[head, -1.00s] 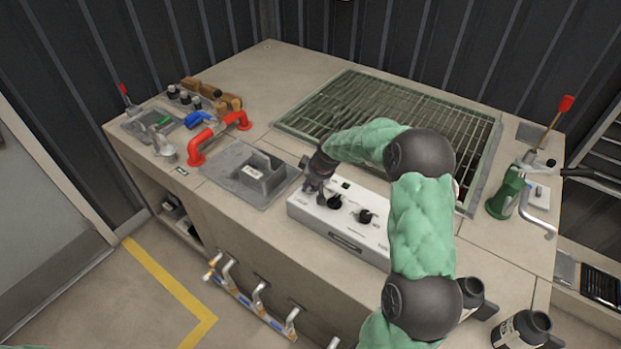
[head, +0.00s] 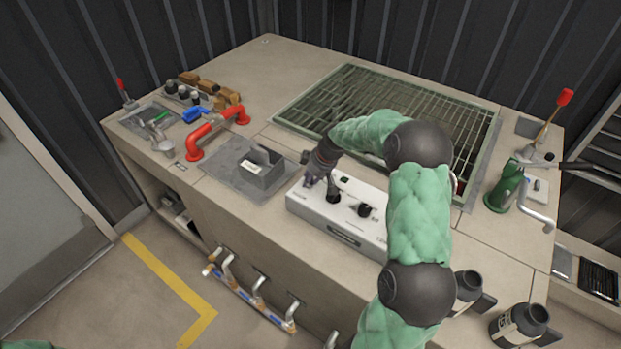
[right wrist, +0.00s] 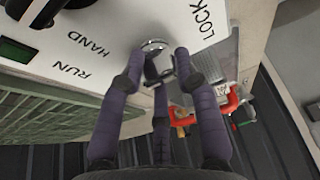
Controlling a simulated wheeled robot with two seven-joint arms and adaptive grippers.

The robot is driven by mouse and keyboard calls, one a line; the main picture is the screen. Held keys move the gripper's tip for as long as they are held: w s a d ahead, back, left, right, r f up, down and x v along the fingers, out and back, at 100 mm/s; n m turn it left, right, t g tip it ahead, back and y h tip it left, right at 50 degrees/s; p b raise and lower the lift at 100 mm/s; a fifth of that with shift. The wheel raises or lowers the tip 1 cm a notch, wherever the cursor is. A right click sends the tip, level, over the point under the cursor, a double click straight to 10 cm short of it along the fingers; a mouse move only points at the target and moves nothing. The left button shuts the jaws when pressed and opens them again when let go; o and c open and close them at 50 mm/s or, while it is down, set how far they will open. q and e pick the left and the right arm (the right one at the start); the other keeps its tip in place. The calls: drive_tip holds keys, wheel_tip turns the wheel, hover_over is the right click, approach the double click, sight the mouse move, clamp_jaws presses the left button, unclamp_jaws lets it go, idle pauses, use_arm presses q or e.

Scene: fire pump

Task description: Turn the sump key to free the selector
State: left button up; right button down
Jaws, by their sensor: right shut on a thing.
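A white control box (head: 345,219) stands on the bench top with black knobs on it. Its left end carries the key switch, a round metal collar (right wrist: 152,46) by the word LOCK in the right wrist view. The small dark sump key (right wrist: 158,70) sits at this collar. My right gripper (head: 314,178) is at the left end of the box, and its fingers (right wrist: 160,66) are shut on the key. A black selector knob (head: 365,210) sits further right on the box, with HAND and RUN printed near a knob in the wrist view. My left gripper is out of view.
A green-framed grating (head: 400,110) lies behind the box. A grey block (head: 262,170) and a red pipe handle (head: 215,135) are to the left.

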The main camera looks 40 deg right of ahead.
drive_tip(key=shift+w+d+r, duration=0.1)
drive_tip(key=shift+d+r, duration=0.05)
drive_tip(key=c, duration=1.3)
unclamp_jaws()
drive_tip(key=o, duration=0.5)
drive_tip(key=shift+c, duration=0.2)
drive_tip(key=v, duration=1.1)
drive_tip(key=shift+s+r, duration=0.25)
drive_tip(key=shift+r, duration=0.05)
drive_tip(key=shift+f, duration=0.1)
